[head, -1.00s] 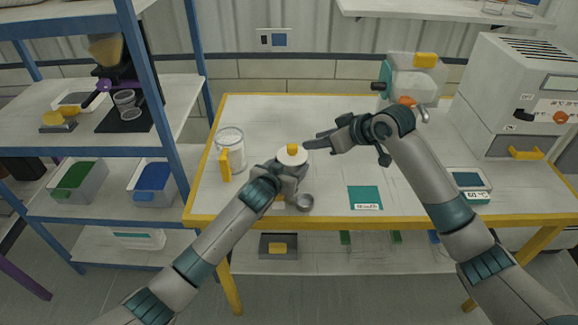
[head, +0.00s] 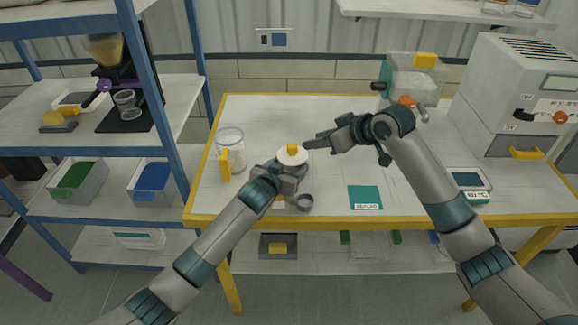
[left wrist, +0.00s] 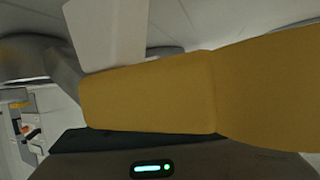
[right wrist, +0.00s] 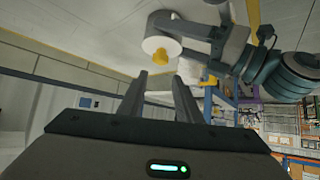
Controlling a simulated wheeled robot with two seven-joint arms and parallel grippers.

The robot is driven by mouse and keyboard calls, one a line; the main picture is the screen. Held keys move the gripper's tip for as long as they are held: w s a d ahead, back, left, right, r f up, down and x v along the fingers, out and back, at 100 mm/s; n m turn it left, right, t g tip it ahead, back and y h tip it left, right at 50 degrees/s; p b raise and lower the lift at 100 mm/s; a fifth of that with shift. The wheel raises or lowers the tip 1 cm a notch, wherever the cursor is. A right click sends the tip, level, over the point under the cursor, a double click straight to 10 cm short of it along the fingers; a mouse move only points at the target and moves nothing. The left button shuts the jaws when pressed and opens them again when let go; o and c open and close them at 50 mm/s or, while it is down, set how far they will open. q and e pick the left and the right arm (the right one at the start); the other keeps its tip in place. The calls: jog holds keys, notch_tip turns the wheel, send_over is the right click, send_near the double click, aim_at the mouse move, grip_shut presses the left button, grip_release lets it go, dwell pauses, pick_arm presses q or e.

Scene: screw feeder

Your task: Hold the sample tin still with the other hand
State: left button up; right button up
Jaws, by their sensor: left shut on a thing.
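The sample tin (head: 292,155) has a round white lid with a yellow knob and stands near the front left of the table. My left gripper (head: 287,170) is at its near side, shut on it; its body is mostly hidden behind the gripper. A large yellow part (left wrist: 150,98) fills the left wrist view, close against the fingers. My right gripper (head: 314,142) is just right of the lid, pointing left, apart from it. In the right wrist view its fingers (right wrist: 160,85) are apart and empty, with the lid and yellow knob (right wrist: 162,57) beyond them.
A clear jar with a yellow handle (head: 230,152) stands left of the tin. A small grey round cup (head: 305,202) is near the table's front edge. A green mat (head: 365,197) lies right of it. A feeder (head: 405,80) and a white machine (head: 515,95) stand behind right.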

jog(key=o, duration=0.9)
jog(key=shift+a, duration=0.1)
jog(key=shift+c, duration=0.2)
jog(key=o, duration=0.5)
jog(key=shift+w+a, duration=0.1)
jog(key=shift+a, duration=0.05)
jog(key=o, duration=0.3)
jog(key=shift+w+a+f+m+h, duration=0.1)
jog(key=shift+w+a+m+h, duration=0.15)
jog(key=shift+m+h, duration=0.15)
jog(key=m+g+h, duration=0.3)
jog(key=m+h, duration=0.4)
jog(key=m, duration=0.1)
send_near(292, 146)
jog(key=r, duration=0.1)
jog(key=shift+s+d+r, duration=0.1)
jog(key=shift+s+d, duration=0.15)
jog(key=shift+s, duration=0.15)
jog(key=shift+y, duration=0.3)
jog(key=x, duration=1.2)
jog(key=shift+w, duration=0.1)
